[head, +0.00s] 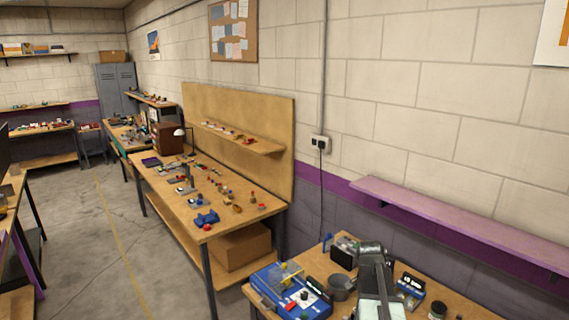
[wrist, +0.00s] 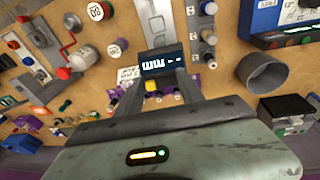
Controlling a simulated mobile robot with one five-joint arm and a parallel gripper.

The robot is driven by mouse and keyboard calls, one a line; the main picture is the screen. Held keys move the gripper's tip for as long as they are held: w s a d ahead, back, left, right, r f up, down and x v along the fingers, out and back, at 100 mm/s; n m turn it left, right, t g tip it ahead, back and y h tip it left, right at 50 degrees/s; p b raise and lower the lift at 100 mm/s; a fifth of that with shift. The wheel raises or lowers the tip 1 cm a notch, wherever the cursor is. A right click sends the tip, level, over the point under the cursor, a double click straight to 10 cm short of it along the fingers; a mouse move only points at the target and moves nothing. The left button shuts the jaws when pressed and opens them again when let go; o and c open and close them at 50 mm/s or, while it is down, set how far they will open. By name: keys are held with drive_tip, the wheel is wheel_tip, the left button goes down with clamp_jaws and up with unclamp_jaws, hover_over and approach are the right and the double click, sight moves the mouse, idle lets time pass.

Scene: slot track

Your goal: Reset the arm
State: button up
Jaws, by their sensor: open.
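My gripper (wrist: 160,78) shows in the wrist view with its two fingers apart, reaching over a wooden bench top (wrist: 120,30). A small dark box with a lit display (wrist: 162,62) shows just beyond the fingertips, and a small yellow piece (wrist: 152,86) shows between the fingers. I cannot tell whether the fingers touch either one. Nothing is clearly held. In the head view my arm (head: 374,270) stands over the near bench at the lower right; its fingertips cannot be made out there.
The near bench holds a blue case (head: 290,292), a grey cup (head: 341,288) and a dark box (head: 343,257). The cup also shows in the wrist view (wrist: 263,72). A purple shelf (head: 460,222) runs along the wall to the right. Open floor (head: 90,250) lies at left.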

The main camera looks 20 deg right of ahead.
drive_tip(key=w+a+n+t+y, duration=0.1)
drive_tip(key=a+n, duration=0.6)
drive_tip(key=a, duration=0.9)
drive_tip(key=w+a+n+y, duration=0.15)
drive_tip(key=a+n, duration=0.55)
drive_tip(key=a, duration=1)
wheel_tip(320, 180, down, 10)
drive_tip(key=s+b, duration=0.2)
drive_tip(key=b, duration=0.8)
drive_tip(key=shift+a+f, duration=0.2)
drive_tip(key=shift+a, duration=0.1)
drive_tip(key=shift+d, duration=0.1)
